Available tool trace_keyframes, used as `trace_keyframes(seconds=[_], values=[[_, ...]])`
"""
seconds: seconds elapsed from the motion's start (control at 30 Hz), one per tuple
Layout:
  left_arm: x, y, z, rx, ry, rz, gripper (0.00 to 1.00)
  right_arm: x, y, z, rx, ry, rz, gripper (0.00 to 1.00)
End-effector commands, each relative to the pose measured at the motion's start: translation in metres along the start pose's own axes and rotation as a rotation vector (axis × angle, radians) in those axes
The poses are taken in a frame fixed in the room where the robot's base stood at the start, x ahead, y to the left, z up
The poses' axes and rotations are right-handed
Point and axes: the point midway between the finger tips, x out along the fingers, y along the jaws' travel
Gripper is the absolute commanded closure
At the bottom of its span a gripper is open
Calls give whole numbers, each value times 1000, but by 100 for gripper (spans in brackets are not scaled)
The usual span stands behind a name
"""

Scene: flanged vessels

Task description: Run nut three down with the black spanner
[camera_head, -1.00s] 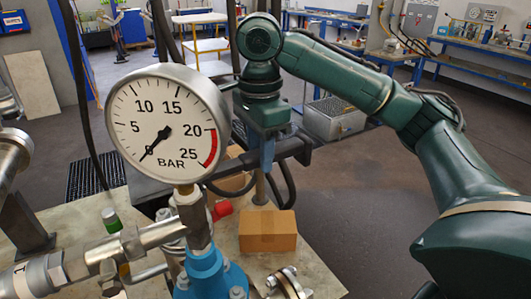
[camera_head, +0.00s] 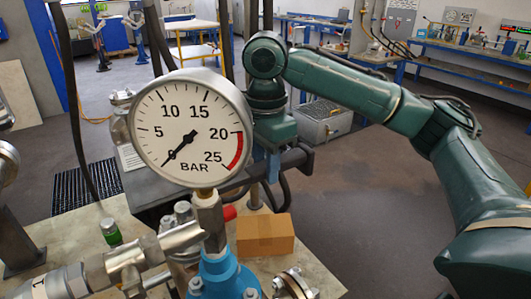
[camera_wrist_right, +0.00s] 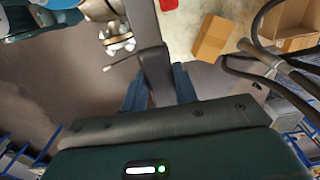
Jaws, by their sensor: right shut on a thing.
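My right gripper (camera_head: 272,166) hangs fingers down behind the pressure gauge. Its blue fingers are shut on the dark bar of the black spanner (camera_head: 299,158), which runs left behind the gauge. A blue flanged fitting (camera_head: 220,272) with bolts stands under the gauge. I cannot tell which nut is number three. My left gripper is out of view.
The gauge (camera_head: 190,128) blocks much of the middle. A cardboard box (camera_head: 265,235) stands on the bench below my right gripper. A small bolted flange (camera_head: 295,284) lies in front of it. A metal pipe (camera_head: 125,262) crosses the lower left.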

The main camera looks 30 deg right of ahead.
Motion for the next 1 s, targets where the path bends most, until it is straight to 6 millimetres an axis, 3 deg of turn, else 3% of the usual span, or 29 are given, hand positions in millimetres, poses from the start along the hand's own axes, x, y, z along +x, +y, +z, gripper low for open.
trace_keyframes(seconds=[0.17, 0.57, 1.0], values=[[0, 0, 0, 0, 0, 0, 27, 21, 0, 0, 0, 1, -1, 98], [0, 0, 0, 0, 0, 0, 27, 20, 0, 0, 0, -1, -3, 98], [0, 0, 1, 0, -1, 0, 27, 32, 0, 0, 1, -1, -3, 98]])
